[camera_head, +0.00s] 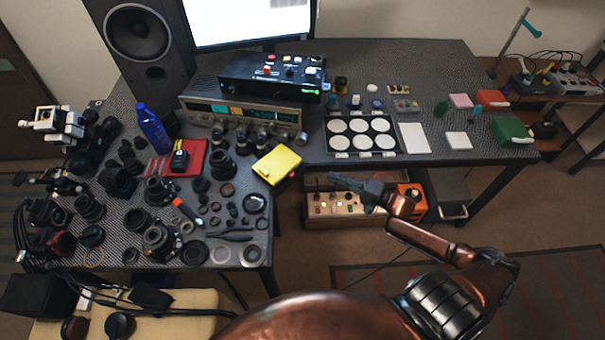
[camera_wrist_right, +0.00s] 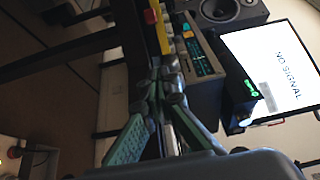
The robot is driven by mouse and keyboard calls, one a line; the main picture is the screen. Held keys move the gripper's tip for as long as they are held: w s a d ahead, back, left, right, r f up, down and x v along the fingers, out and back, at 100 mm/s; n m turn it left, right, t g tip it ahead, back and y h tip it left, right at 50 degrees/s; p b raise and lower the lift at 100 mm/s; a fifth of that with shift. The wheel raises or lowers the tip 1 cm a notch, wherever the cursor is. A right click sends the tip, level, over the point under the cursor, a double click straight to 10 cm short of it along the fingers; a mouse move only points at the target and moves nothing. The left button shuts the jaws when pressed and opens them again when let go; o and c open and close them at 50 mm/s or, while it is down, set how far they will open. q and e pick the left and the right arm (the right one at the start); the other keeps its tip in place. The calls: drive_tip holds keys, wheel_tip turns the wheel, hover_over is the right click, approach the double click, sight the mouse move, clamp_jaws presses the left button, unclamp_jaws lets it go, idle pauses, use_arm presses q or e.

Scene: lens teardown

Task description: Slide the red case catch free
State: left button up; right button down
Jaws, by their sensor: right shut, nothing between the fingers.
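The yellow case (camera_head: 277,164) lies at the front edge of the bench, near the middle of the head view. A small red catch (camera_head: 293,174) shows on its right front side. In the right wrist view, the red catch (camera_wrist_right: 151,16) is near the top, against the yellow case (camera_wrist_right: 160,32). My right gripper (camera_head: 335,178) is shut and empty. It is to the right of the catch and apart from it, in front of the bench edge. Its shut fingers (camera_wrist_right: 159,78) also show in the wrist view. My left gripper is not in view.
Lens parts and rings crowd the bench left of the case, with a red tray (camera_head: 194,163) among them. Behind it stands an instrument (camera_head: 200,113) with a black box (camera_head: 270,87) on top. A dark tray of white discs (camera_head: 384,148) lies to the right.

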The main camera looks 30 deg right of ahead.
sight(295, 169)
drive_tip(key=shift+r, duration=0.15)
drive_tip(key=b+x, duration=0.1)
drive_tip(key=x, duration=0.8)
drive_tip(key=shift+w+a+b, duration=0.1)
drive_tip(key=shift+b, duration=0.25)
drive_tip(key=a, duration=0.3)
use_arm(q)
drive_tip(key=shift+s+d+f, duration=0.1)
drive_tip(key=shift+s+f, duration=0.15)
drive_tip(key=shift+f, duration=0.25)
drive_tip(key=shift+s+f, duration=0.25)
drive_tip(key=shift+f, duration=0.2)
use_arm(e)
drive_tip(key=shift+a, duration=0.65)
